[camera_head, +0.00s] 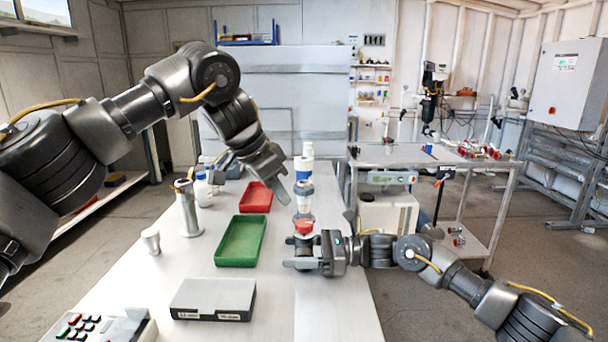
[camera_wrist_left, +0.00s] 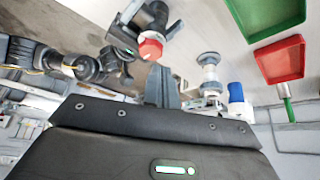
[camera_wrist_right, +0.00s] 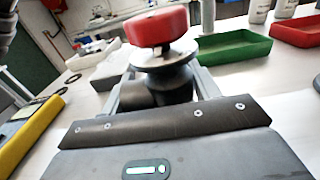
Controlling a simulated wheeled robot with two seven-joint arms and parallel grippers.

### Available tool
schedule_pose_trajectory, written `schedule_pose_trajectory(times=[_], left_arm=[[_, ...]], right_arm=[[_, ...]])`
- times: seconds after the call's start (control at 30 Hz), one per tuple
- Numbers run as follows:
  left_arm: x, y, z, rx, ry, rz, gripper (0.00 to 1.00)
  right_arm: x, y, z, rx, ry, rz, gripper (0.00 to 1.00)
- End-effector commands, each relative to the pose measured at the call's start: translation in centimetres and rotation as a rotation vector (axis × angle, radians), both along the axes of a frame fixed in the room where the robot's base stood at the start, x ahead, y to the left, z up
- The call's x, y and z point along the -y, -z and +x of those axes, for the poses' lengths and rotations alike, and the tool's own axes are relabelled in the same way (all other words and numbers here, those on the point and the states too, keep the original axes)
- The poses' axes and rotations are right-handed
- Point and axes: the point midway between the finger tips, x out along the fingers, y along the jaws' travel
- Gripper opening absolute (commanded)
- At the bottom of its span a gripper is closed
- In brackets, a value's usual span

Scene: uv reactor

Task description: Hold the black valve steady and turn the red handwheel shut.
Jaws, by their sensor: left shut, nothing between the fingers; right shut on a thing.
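The red handwheel (camera_head: 304,227) sits on top of the black valve (camera_wrist_right: 170,88), which stands upright near the right part of the table. The handwheel also shows large in the right wrist view (camera_wrist_right: 157,27) and from above in the left wrist view (camera_wrist_left: 151,47). My right gripper (camera_head: 303,262) is shut on the black valve, below the handwheel, with a finger on each side of its body. My left gripper (camera_head: 281,194) is shut and empty, above and behind the handwheel, apart from it. Its closed fingers (camera_wrist_left: 162,92) point toward the handwheel in the left wrist view.
A white and grey fitting (camera_head: 303,196) stands just behind the valve. A green tray (camera_head: 219,252) and a red tray (camera_head: 248,208) lie to the left. A grey case (camera_head: 212,296) lies nearer, and a metal cylinder (camera_head: 187,212) stands further left. The front right tabletop is clear.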

Motion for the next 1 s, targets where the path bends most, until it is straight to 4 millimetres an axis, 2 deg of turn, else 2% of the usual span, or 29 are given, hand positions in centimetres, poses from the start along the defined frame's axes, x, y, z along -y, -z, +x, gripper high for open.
schedule_pose_trajectory(times=[0.1,0.2,0.43,0.7,1.0], left_arm=[[0.4,-1.0,-0.2,0.02,0.008,0.007,0.0],[2.0,-1.8,-1.8,0.066,0.03,0.07,0.0],[3.8,-1.4,-3.7,0.063,-0.238,0.088,0.0],[4.0,-0.9,-3.7,0.014,-0.491,0.014,0.0],[4.0,-0.4,-3.7,0.003,-0.525,0.002,0.0]], right_arm=[[0.0,0.0,0.0,0.0,0.001,0.0,0.31],[0.0,0.0,0.0,0.0,0.001,-0.001,0.31],[0.0,0.0,0.0,0.0,0.001,0.0,0.31],[0.0,0.0,0.0,0.0,0.0,0.0,0.31],[0.0,0.0,0.0,0.0,0.0,0.0,0.31]])
